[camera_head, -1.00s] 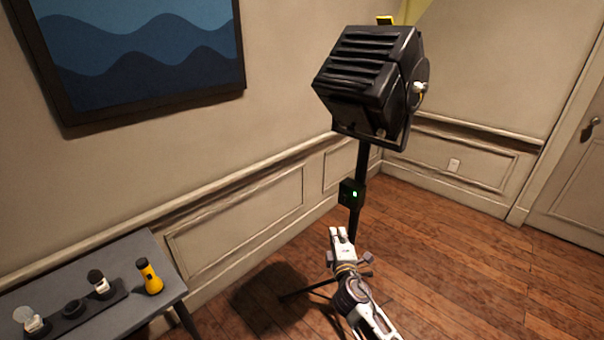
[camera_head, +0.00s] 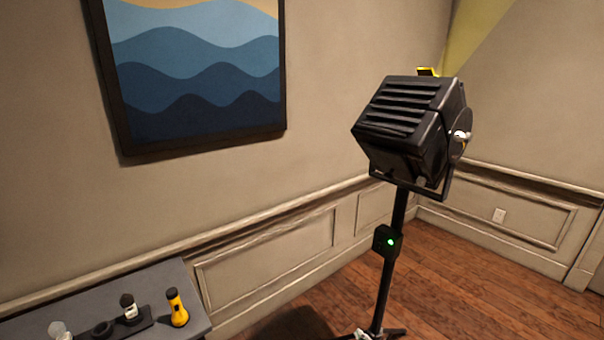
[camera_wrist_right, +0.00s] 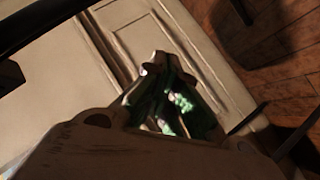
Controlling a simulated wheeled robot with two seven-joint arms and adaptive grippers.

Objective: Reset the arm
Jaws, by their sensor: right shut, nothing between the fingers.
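My right gripper (camera_wrist_right: 158,66) shows dark in the right wrist view, its fingers together with nothing between them. In the head view only a small pale piece, likely its tip (camera_head: 364,334), shows at the bottom edge near the foot of the lamp stand. My left gripper is not in view. A large black studio lamp (camera_head: 408,125) stands on a black pole (camera_head: 389,285) right of centre. A box with a lit green light (camera_head: 386,241) is fixed to the pole.
A framed wave picture (camera_head: 200,75) hangs on the wall. Wooden floor (camera_head: 470,290) lies clear right of the stand.

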